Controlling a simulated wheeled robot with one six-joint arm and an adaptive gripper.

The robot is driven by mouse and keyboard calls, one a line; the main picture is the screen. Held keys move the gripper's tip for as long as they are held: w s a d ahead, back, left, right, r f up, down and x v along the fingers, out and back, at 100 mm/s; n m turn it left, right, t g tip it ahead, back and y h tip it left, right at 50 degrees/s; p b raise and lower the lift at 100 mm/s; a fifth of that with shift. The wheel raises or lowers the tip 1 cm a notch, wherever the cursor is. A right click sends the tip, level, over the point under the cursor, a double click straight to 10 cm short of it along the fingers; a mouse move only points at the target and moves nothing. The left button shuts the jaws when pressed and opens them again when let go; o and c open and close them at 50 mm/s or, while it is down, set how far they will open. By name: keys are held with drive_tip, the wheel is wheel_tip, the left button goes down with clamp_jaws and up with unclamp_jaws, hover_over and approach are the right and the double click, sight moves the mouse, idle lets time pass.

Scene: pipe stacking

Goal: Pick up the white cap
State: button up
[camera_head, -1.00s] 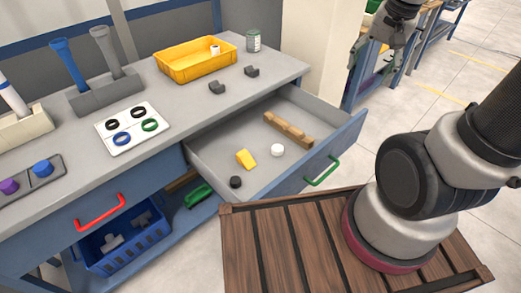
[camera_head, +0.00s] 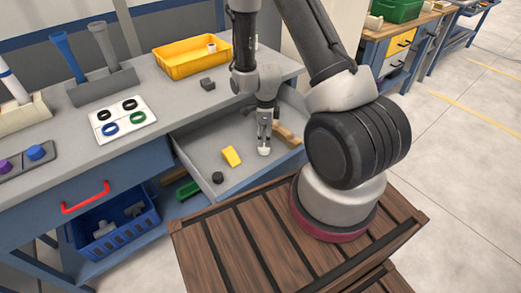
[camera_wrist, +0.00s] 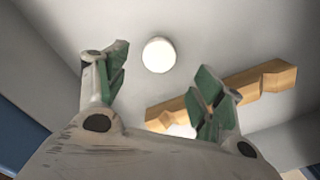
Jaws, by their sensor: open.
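The white cap (camera_wrist: 158,55) is a small round disc lying on the floor of the open drawer (camera_head: 205,149). In the wrist view it shows just beyond and between my two fingertips, not touched by them. In the head view the white cap (camera_head: 264,151) is at the tips of my gripper (camera_head: 264,140), which partly hide it. My gripper (camera_wrist: 160,88) is open and points down into the drawer, with its green-padded fingers wide apart. Nothing is held between the fingers.
A wooden notched block (camera_wrist: 250,85) lies close to the right finger. A yellow piece (camera_head: 231,156) and a black cap (camera_head: 217,177) lie left of my gripper in the drawer. The drawer walls enclose this space. A yellow bin (camera_head: 185,68) stands on the bench above.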

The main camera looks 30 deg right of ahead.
sight(264, 149)
wheel_tip(264, 149, down, 6)
drive_tip(key=shift+s+d+r, duration=0.15)
drive_tip(key=shift+c, duration=0.2)
drive_tip(key=c, duration=0.8)
